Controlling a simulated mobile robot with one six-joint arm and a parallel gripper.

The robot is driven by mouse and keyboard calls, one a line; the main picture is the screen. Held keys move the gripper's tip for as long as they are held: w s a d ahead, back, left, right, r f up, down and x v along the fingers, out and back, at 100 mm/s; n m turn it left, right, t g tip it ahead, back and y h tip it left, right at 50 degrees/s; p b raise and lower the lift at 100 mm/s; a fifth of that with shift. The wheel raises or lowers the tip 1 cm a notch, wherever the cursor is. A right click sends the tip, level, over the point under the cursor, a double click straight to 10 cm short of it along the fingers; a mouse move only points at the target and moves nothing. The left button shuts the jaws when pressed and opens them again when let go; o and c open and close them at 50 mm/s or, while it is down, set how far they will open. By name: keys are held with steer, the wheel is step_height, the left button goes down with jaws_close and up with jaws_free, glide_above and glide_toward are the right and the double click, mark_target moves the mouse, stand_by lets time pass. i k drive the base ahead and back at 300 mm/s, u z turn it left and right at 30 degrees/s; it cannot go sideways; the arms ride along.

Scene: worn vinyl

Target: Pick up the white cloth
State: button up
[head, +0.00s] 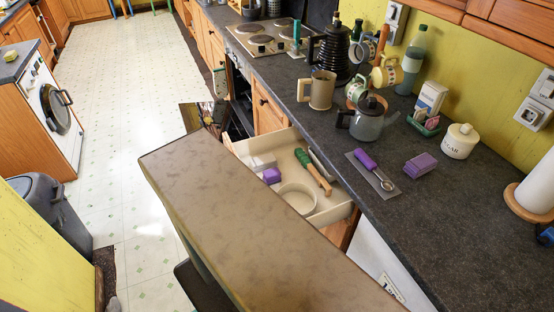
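An open cream drawer (333,214) sticks out from under the dark counter. A pale white item (262,163) lies at its far left; it may be the folded white cloth, but it is too small to be sure. A purple block (271,175) lies right beside it. A green-and-wood-handled tool (312,170) and a round cream dish (297,197) are also in the drawer. The drawer's near left part is hidden. My gripper is not in view.
The counter (460,235) holds a grey teapot (369,122), a beige mug (319,90), a purple sponge-like block (421,165), a sugar jar (460,141) and a paper roll (538,190). A washing machine (48,115) stands at left. The pale floor (125,110) between is clear.

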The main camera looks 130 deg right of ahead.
mark_target(263, 162)
steer(key=z, duration=0.15)
steer(key=k, duration=0.3)
steer(key=z, duration=2.8)
steer(key=k, duration=0.6)
steer(key=u, duration=0.3)
